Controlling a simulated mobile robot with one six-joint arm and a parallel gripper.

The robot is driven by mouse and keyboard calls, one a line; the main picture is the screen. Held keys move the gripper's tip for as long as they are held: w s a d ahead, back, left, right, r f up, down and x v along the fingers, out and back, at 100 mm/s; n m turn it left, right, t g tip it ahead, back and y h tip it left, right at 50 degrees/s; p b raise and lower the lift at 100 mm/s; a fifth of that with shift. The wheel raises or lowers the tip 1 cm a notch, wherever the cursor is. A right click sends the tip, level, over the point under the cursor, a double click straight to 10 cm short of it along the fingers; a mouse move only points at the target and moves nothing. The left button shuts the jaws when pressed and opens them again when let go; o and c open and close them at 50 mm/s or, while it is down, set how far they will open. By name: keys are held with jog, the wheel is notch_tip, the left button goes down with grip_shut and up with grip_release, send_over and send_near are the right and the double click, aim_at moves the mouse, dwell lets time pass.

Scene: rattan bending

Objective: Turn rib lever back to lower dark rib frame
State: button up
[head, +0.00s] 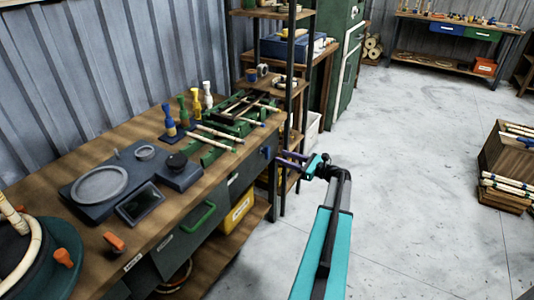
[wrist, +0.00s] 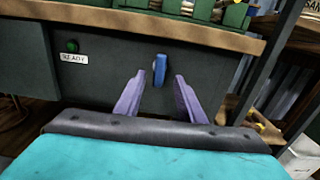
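A blue lever (wrist: 160,70) stands upright on the dark front panel under the bench edge. It shows small in the head view (head: 266,152). My gripper (wrist: 152,95) is open, its two purple fingers apart and pointing at the panel. In the wrist view the lever appears in the gap between the fingertips, and nothing is held. In the head view my gripper (head: 288,158) is just right of the bench front. The green rattan jig (head: 232,126) with a dark frame (head: 252,106) sits on the bench above; whether the frame is raised is hard to tell.
A green light (wrist: 72,46) and a READY label (wrist: 74,58) are on the panel left of the lever. A black shelf post (head: 288,100) stands close to my gripper. Pale floor (head: 400,180) is clear to the right. Rattan bundles (head: 505,195) lie at far right.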

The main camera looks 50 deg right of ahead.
aim_at(269, 152)
jog(key=x, duration=0.9)
